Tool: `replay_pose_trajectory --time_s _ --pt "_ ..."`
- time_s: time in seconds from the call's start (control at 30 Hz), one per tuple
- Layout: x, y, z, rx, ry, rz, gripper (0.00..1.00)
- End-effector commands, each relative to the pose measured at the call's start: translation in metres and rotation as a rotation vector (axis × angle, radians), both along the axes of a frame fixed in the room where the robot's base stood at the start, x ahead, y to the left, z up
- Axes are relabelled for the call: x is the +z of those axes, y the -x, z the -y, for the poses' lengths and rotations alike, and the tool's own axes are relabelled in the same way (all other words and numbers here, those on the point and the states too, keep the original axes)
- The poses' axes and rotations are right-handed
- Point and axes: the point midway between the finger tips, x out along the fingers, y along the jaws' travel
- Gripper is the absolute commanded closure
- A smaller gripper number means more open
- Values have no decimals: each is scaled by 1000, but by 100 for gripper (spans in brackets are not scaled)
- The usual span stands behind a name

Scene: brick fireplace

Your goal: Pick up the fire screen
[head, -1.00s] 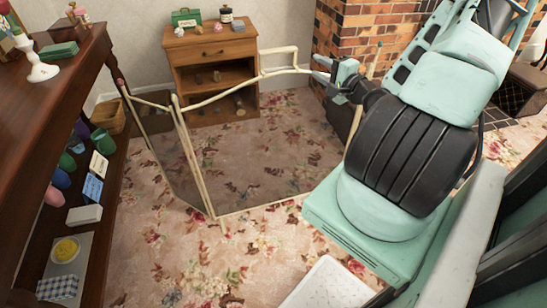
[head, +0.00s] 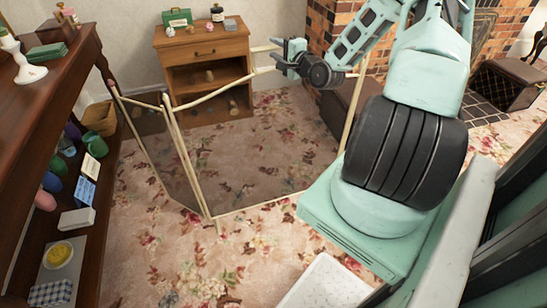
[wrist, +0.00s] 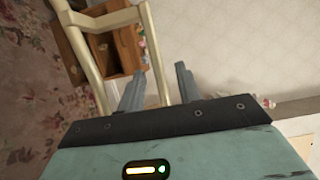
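The fire screen (head: 188,158) stands unfolded on the carpet in the head view, with cream rails and dark see-through mesh panels. Its curved top rail runs right toward my gripper (head: 283,56). In the wrist view my gripper (wrist: 160,72) has its two grey fingers apart. A cream bar of the fire screen (wrist: 151,35) passes between them, with a gap showing at each side. Whether either finger touches the bar cannot be seen. Part of the screen's right side is hidden behind my arm in the head view.
A wooden cabinet (head: 203,46) stands behind the screen, against the wall. A dark wooden shelf unit (head: 84,72) with small items is at left. A brick fireplace (head: 335,33) is behind my arm. A white tray-like object (head: 325,285) is at the front. Carpet is clear in front of the screen.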

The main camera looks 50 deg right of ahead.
Motion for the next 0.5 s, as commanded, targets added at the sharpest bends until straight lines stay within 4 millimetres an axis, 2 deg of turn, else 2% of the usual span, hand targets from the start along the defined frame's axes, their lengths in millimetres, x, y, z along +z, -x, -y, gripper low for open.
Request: replay_pose_trajectory --time_s 0.1,0.33,0.37,0.47,0.5 --pt "0 -9 2 0 1 1 65" --pt "0 -11 2 0 0 0 65" --pt "0 -11 2 0 0 0 71" --pt "0 -11 2 0 0 0 99" --pt "0 -11 2 0 0 0 100"
